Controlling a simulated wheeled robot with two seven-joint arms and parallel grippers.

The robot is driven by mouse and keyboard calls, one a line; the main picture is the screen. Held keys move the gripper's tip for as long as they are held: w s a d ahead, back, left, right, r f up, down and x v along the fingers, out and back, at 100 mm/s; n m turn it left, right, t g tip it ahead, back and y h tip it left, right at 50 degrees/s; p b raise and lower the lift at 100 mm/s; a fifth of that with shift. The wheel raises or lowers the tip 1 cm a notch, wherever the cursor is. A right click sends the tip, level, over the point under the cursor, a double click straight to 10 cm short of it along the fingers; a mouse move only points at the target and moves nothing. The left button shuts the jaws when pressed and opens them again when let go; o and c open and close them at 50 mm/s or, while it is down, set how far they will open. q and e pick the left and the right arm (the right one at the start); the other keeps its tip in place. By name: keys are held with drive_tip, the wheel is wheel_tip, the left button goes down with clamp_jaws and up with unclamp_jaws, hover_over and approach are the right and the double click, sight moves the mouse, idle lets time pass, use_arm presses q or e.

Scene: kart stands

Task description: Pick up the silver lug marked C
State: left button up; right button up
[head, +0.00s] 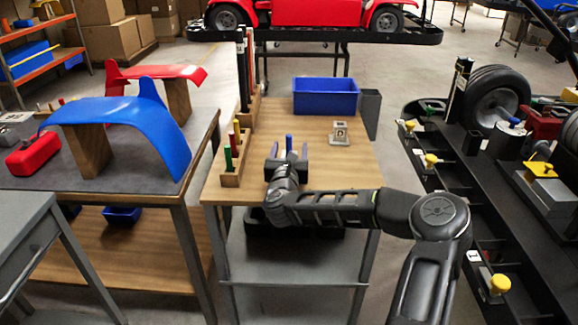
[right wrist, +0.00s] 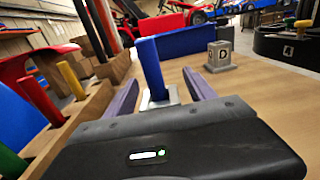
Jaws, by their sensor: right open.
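My right gripper (head: 290,151) is over the wooden top of the middle cart, its two purple fingers apart. Between the fingers stands an upright blue handle (right wrist: 151,66) on a silver base (right wrist: 160,100); I see no letter on this base, as the gripper hides much of it. The handle also shows in the head view (head: 289,142). A silver lug marked D (right wrist: 219,56) stands farther off to the right; it also shows in the head view (head: 340,133). No letter C is readable. My left gripper is not in view.
A rack with green, yellow and red handles (head: 233,147) stands left of the gripper. A blue bin (head: 326,96) stands at the back of the cart top, with a dark grey holder (head: 371,113) at its right.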

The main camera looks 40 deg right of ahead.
clamp_jaws()
idle(0.7)
